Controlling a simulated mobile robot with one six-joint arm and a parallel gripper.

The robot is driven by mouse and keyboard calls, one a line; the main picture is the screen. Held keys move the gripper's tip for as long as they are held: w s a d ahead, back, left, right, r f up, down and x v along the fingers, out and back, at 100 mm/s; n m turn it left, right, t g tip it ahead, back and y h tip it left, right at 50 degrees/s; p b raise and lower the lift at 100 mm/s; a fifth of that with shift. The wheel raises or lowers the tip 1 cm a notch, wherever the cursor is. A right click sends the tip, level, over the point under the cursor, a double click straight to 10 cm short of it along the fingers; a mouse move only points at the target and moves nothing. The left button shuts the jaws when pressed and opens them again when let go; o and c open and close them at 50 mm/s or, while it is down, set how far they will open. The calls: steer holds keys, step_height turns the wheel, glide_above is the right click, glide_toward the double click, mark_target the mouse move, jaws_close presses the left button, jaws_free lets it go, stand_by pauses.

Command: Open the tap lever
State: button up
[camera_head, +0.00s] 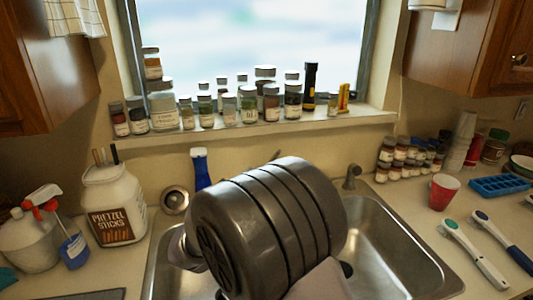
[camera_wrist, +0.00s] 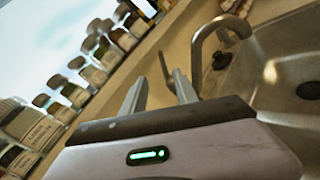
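The tap shows in the wrist view as a curved metal spout (camera_wrist: 211,36) rising beyond my gripper and arching over the sink. A thin upright metal piece, which looks like the tap lever (camera_wrist: 164,68), stands left of the spout, just beyond the gap between my fingertips. My gripper (camera_wrist: 159,86) is open, with two grey fingers apart and nothing seen between them. Whether a finger touches the lever cannot be told. In the head view my own dark arm link covers the middle of the sink and hides the tap and the gripper.
The sink (camera_head: 385,240) lies below my arm. Several jars (camera_head: 249,105) line the windowsill behind. A small metal fixture (camera_head: 350,177) stands at the sink's back right.

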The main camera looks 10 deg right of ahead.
mark_target(277, 154)
steer(key=b+x, duration=0.3)
steer(key=x, duration=1.4)
steer(key=shift+s+d+r, duration=0.1)
steer(key=shift+s+d, duration=0.05)
steer(key=shift+d, duration=0.1)
jaws_close()
stand_by(0.3)
